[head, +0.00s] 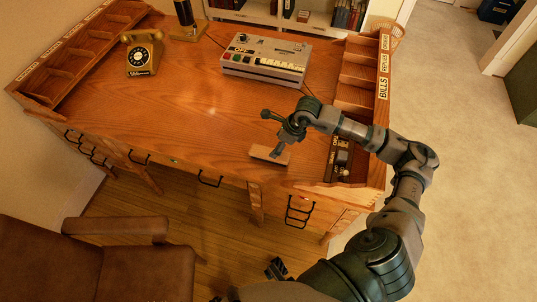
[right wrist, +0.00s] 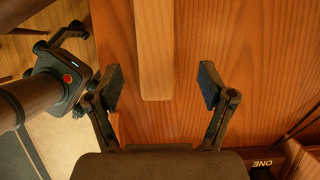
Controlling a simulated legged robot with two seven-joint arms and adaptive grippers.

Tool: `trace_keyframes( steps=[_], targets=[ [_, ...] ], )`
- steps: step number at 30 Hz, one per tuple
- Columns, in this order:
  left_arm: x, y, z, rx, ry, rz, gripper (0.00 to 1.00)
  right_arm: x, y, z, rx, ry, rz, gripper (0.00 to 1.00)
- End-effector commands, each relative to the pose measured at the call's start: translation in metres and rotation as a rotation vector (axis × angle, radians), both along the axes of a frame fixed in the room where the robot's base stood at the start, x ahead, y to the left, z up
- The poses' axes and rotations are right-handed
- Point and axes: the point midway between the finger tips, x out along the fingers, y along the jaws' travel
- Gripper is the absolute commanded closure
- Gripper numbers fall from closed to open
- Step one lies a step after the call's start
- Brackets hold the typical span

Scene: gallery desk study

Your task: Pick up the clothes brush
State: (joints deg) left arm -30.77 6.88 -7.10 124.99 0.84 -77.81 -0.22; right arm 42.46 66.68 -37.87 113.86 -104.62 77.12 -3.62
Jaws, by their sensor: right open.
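The clothes brush (head: 262,155) is a light-wood bar lying near the front edge of the desk, right of the middle. My right gripper (head: 271,132) is over it with its fingers spread. In the right wrist view, the brush (right wrist: 154,45) runs down from the top edge, and its near end lies between the open fingertips (right wrist: 160,85). There is a gap on both sides, and nothing is held. The brush's bristles are not visible. My left gripper (head: 276,268) shows small and dark below the desk front; its opening is unclear.
The wooden desk (head: 190,110) has a grey tape machine (head: 262,66) at the back and a telephone (head: 141,55) at the back left. Pigeonhole racks line both sides, the right one (head: 358,75) near my arm. A brown chair (head: 95,255) stands in front. The desk's middle is clear.

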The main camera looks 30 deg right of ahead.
Motion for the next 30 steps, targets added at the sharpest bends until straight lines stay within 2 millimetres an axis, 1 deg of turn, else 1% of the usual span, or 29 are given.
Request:
trace_keyframes(
  steps=[1,3,8,11,15,18,21,25,26,27,29,30],
  targets=[
    [0.000,-0.001,0.002,0.001,-0.002,0.000,1.00,0.002,0.001,-0.008,0.002,0.002,-0.001,0.19],
    [-0.001,-0.001,0.005,0.004,-0.003,0.001,1.00,0.004,0.001,-0.014,0.003,0.000,0.000,0.19],
    [-0.001,-0.003,0.008,0.004,-0.001,0.001,1.00,0.006,0.002,-0.022,0.004,-0.001,-0.001,0.19],
    [-0.001,-0.003,0.009,0.003,-0.002,0.002,1.00,0.008,0.007,-0.031,0.006,0.001,-0.001,0.19],
    [-0.001,-0.003,0.012,0.002,-0.002,0.002,1.00,0.013,0.019,-0.051,0.006,0.002,-0.001,0.19],
    [-0.003,-0.004,0.016,0.002,0.003,0.003,1.00,0.017,0.022,-0.063,0.004,0.001,-0.002,0.19],
    [-0.001,-0.004,0.023,0.000,-0.009,0.004,1.00,0.018,0.025,-0.065,0.002,-0.001,-0.001,0.19],
    [0.001,-0.003,0.026,0.000,-0.014,0.006,1.00,0.018,0.024,-0.064,0.002,-0.001,-0.001,0.19],
    [0.000,-0.003,0.026,0.001,-0.013,0.006,1.00,0.018,0.024,-0.064,0.002,-0.001,-0.001,0.24],
    [0.000,-0.003,0.025,0.002,-0.013,0.005,1.00,0.018,0.023,-0.065,0.002,-0.001,-0.001,0.34],
    [0.000,-0.002,0.024,0.003,-0.011,0.005,1.00,0.018,0.022,-0.065,0.003,-0.001,-0.001,0.49],
    [-0.001,-0.002,0.024,0.004,-0.009,0.004,1.00,0.018,0.022,-0.065,0.004,-0.001,-0.001,0.59]
  ],
)
